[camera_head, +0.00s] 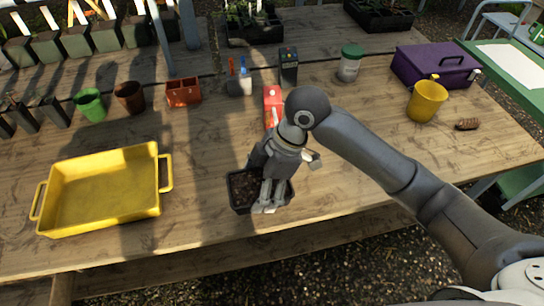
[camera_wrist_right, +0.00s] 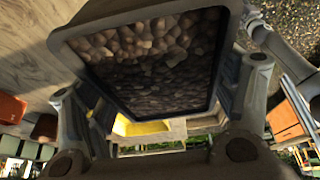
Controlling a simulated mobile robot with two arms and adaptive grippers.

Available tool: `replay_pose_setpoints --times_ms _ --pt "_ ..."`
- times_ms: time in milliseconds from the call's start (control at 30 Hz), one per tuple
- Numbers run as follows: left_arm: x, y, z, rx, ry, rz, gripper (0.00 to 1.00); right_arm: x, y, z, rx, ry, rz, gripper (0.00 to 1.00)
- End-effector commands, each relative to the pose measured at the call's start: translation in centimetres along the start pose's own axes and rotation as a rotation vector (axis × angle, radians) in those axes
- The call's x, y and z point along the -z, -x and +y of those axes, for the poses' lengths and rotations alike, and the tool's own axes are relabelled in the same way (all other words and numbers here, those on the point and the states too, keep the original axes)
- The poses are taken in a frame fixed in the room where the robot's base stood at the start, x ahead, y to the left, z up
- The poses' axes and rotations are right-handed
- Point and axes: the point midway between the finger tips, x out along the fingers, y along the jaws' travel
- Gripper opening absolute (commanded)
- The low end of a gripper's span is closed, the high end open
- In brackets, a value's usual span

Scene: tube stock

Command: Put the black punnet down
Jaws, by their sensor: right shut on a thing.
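The black punnet (camera_head: 234,200) is full of brown pebble-like bits and is near the front edge of the wooden table (camera_head: 330,190). My right gripper (camera_head: 267,205) comes down over its right side and is shut on it. In the right wrist view the punnet (camera_wrist_right: 226,68) fills the upper middle, between the fingers of my right gripper (camera_wrist_right: 160,105). I cannot tell whether the punnet's base touches the table. Its right part is hidden by the gripper in the head view. My left gripper is not in view.
A yellow tray (camera_head: 160,190) stands left of the punnet. Behind are a red box (camera_head: 271,97), an orange caddy (camera_head: 183,92), a green cup (camera_head: 90,104) and a brown cup (camera_head: 130,97). A yellow bucket (camera_head: 426,100) and purple box (camera_head: 435,65) stand right. Bare wood lies between tray and punnet.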

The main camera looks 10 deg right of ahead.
Motion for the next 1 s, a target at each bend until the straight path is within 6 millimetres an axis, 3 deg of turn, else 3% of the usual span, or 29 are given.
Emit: replay_pose_setpoints --times_ms 367,500,900,1000 --pt "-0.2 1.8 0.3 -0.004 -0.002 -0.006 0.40 -8.0 -0.7 5.4 -0.001 -0.013 -0.003 0.48" --pt "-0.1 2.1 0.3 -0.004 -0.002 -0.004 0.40 -10.5 -2.8 6.7 0.000 -0.010 -0.001 0.48" --pt "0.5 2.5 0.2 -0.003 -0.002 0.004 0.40 -13.7 -5.0 8.3 -0.002 -0.007 -0.001 0.48" --pt "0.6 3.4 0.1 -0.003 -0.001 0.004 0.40 -14.1 -6.4 8.1 0.000 -0.008 0.000 0.48"
